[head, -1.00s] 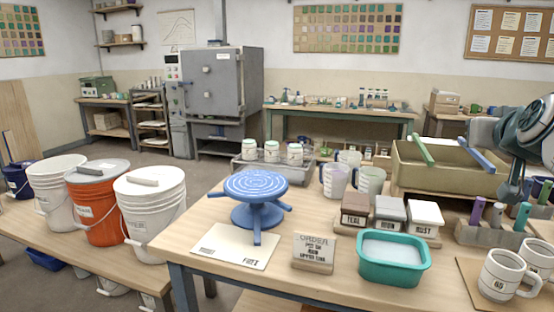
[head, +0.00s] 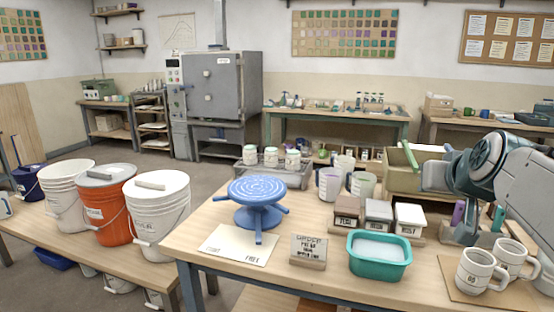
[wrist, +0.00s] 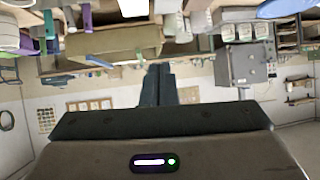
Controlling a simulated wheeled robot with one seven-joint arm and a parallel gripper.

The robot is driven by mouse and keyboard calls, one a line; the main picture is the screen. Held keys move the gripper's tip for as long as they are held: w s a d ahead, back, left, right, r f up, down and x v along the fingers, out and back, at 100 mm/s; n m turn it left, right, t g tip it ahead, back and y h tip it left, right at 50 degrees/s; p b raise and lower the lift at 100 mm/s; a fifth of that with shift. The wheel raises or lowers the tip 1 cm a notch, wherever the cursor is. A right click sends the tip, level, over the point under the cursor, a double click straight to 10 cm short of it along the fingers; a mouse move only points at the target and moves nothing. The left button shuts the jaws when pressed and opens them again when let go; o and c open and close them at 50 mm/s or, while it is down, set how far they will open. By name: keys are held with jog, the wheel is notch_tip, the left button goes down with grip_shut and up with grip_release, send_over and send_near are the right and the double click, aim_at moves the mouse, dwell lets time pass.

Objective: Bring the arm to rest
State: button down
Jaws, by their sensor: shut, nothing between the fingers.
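My gripper (wrist: 158,70) shows in the wrist view, its two dark fingers together with nothing between them. It points out over the room, and the wrist picture is upside down. In the head view my arm (head: 490,165) reaches in from the right, above the right end of the worktable (head: 225,225). I cannot clearly make out the fingers in that view. The arm hides part of the beige tub (head: 402,180) and of the tool rack behind it. No contact between the fingers and any object shows.
The worktable holds a blue banding wheel (head: 258,200), a teal basin (head: 380,262), labelled glaze blocks (head: 378,212), pitchers (head: 330,182) and mugs (head: 474,272). Large buckets (head: 108,210) stand on a bench at left. A kiln (head: 222,85) stands behind, with open floor before it.

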jog(key=s+a+f+n+g+y+p, duration=0.1)
jog(key=s+a+f+g+p, duration=0.3)
jog(key=s+a+p, duration=0.3)
jog(key=s+a+f+n+g+p, duration=0.1)
jog(key=s+a+f+g+p, duration=0.3)
jog(key=s+a, duration=0.4)
jog(key=s+f+p, duration=0.1)
jog(key=p, duration=0.1)
jog(key=shift+s+g+y+p, duration=0.3)
jog(key=shift+s+y+p, duration=0.1)
jog(key=shift+a, duration=0.1)
